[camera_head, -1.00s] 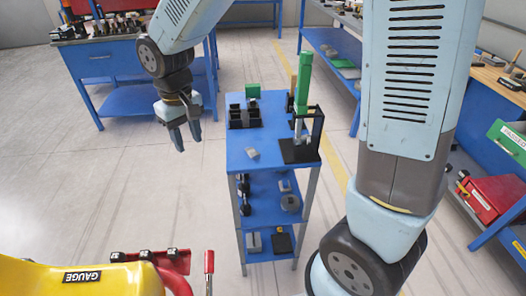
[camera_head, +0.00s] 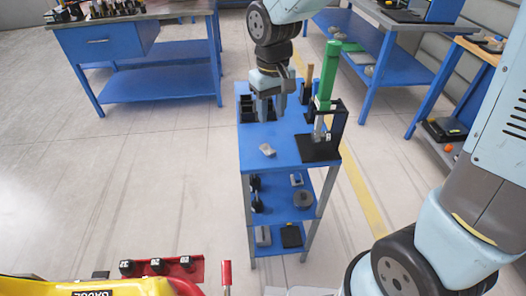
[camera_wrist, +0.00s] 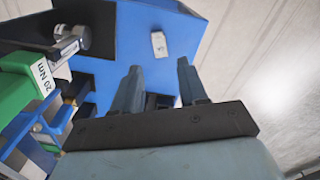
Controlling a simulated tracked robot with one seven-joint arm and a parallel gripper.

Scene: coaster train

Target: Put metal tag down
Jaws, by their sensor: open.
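The metal tag (camera_head: 267,150) is a small light-grey piece lying flat on the blue top of the cart (camera_head: 285,155), near its front left edge. It also shows in the wrist view (camera_wrist: 159,44), beyond my fingertips and apart from them. My gripper (camera_head: 268,115) is open and empty. It hangs over the rear left part of the cart top, behind the tag, with its fingers pointing down. In the wrist view my gripper (camera_wrist: 158,64) shows its two fingers spread with nothing between them.
Lower shelves hold several metal parts. A blue workbench (camera_head: 140,50) is at the back left. Floor left of the cart is clear.

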